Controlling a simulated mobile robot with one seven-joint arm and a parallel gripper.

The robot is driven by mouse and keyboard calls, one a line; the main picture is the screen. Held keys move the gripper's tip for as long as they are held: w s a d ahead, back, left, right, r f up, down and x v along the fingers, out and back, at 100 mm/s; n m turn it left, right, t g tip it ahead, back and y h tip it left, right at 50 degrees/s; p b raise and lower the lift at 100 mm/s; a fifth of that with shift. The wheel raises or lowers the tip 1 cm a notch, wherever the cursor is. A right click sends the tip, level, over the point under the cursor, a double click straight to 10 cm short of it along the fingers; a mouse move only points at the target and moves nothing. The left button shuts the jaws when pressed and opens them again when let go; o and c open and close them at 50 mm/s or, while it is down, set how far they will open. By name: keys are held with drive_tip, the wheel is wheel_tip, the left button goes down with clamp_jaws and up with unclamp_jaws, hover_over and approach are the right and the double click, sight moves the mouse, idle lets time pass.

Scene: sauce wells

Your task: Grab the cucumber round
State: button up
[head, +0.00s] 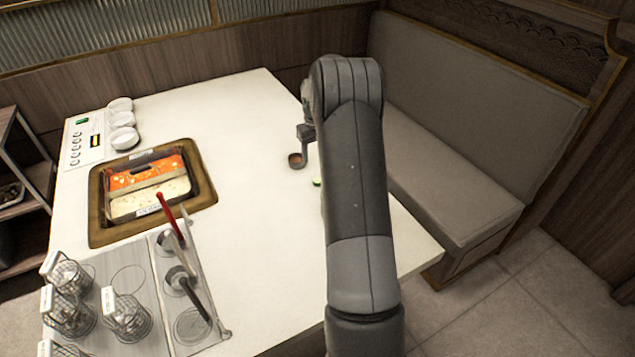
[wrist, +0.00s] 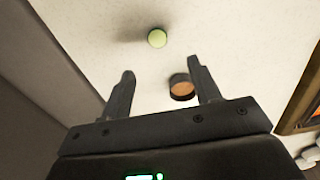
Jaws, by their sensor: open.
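The cucumber round (wrist: 157,38) is a small pale green disc lying on the white tabletop. In the wrist view it lies beyond my fingertips, roughly centred between them. In the head view only a small green part (head: 316,182) shows beside my arm, which hides the rest. My gripper (wrist: 160,66) is open and empty, with its two dark fingers spread apart. In the head view my arm largely hides the gripper.
A small dark dish with brown content (wrist: 182,90) stands by the right finger in the wrist view; it also shows in the head view (head: 296,160). A two-part hot pot (head: 96,222), white bowls (head: 122,120) and wire baskets (head: 128,318) stand left. A bench (head: 450,175) borders the table at right.

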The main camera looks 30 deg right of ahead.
drive_tip(key=f, duration=1.1)
drive_tip(key=shift+s+d, duration=0.1)
drive_tip(key=shift+d, duration=0.1)
drive_tip(key=shift+c, duration=0.3)
drive_tip(key=c, duration=1)
drive_tip(key=shift+r, duration=0.15)
